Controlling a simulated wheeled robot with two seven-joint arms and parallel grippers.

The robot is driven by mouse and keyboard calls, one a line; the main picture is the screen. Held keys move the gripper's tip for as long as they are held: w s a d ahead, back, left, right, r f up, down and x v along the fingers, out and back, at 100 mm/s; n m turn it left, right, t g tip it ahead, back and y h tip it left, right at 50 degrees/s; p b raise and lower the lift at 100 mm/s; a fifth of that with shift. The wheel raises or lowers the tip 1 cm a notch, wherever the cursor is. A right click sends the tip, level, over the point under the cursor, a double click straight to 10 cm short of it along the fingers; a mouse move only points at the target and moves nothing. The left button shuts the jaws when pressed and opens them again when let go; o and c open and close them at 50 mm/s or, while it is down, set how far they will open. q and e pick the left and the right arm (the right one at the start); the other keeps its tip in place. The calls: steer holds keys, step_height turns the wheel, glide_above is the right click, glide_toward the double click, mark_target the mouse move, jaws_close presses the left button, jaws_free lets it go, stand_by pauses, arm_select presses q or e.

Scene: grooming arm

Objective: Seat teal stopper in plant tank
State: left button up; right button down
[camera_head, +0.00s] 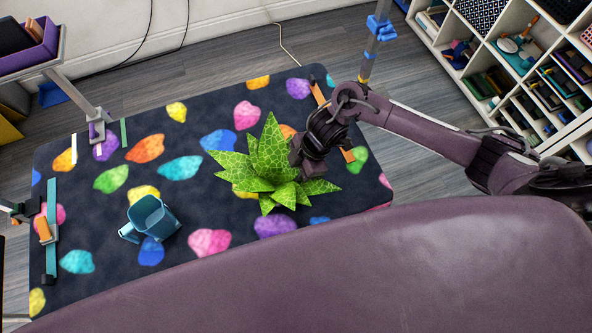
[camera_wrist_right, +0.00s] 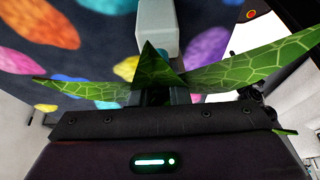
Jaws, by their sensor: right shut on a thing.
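A spiky green plant (camera_head: 265,170) with patterned leaves stands on the dark spotted table. My right gripper (camera_head: 297,155) reaches in from the right at the plant's right side, its fingertips hidden by leaves. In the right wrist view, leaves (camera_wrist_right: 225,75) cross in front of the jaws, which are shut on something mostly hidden. A small teal patch (camera_wrist_right: 126,68) shows behind the middle leaf, likely the teal stopper. A pale grey block (camera_wrist_right: 157,28) stands just beyond it; I cannot tell whether it is the plant tank. My left gripper is not in view.
A teal watering can (camera_head: 150,218) stands on the table (camera_head: 110,265) left of the plant. Bars with clips line the table's left and right edges. A shelf unit (camera_head: 480,45) stands at the upper right. The table's middle left is mostly clear.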

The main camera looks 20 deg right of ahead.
steer(key=shift+f+b, duration=0.75)
steer(key=shift+f, duration=0.3)
steer(key=c, duration=1.3)
jaws_free()
steer(key=shift+r, duration=0.1)
steer(key=v, duration=0.7)
steer(key=shift+d+r+b, duration=0.2)
steer(key=shift+r+b, duration=0.1)
steer(key=shift+b, duration=0.1)
